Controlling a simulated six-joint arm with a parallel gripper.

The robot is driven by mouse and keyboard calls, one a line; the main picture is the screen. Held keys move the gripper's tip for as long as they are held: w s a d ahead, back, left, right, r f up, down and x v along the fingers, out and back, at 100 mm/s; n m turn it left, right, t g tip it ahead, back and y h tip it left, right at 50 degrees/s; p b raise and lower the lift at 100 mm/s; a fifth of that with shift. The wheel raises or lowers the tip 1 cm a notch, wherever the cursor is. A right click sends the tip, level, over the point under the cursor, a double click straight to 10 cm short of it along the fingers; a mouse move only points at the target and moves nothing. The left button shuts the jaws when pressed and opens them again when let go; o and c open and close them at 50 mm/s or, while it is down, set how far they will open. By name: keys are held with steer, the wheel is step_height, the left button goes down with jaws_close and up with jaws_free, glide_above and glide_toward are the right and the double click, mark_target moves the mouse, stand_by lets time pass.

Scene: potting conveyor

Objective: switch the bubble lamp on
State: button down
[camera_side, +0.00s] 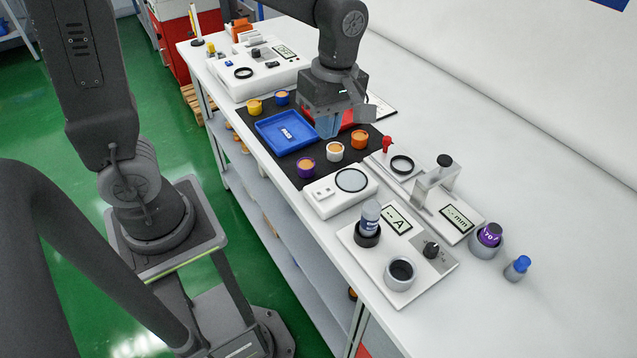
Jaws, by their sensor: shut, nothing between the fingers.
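A low white box with a round pale disc in a black ring, which looks like the bubble lamp (340,191), sits on the bench at the front edge of the black mat. A small switch-like part (322,194) is on its left side; its position is too small to read. The disc looks pale grey, with no clear glow. My gripper (329,130) is shut and empty, pointing down above the mat, behind and apart from the lamp box. Its fingertips are partly hard to make out against the blue and red behind.
A meter panel (409,263) is in front of the lamp.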

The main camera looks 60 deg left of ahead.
mark_target(323, 192)
stand_by(0.3)
steer(key=f, duration=0.4)
steer(key=s+f, duration=0.1)
steer(key=f, duration=0.9)
steer(key=shift+s, duration=0.35)
steer(key=shift+s+f, duration=0.1)
steer(key=shift+f, duration=0.1)
steer(key=shift+w+r, duration=0.3)
steer(key=shift+w, duration=0.55)
steer(key=shift+r, duration=0.15)
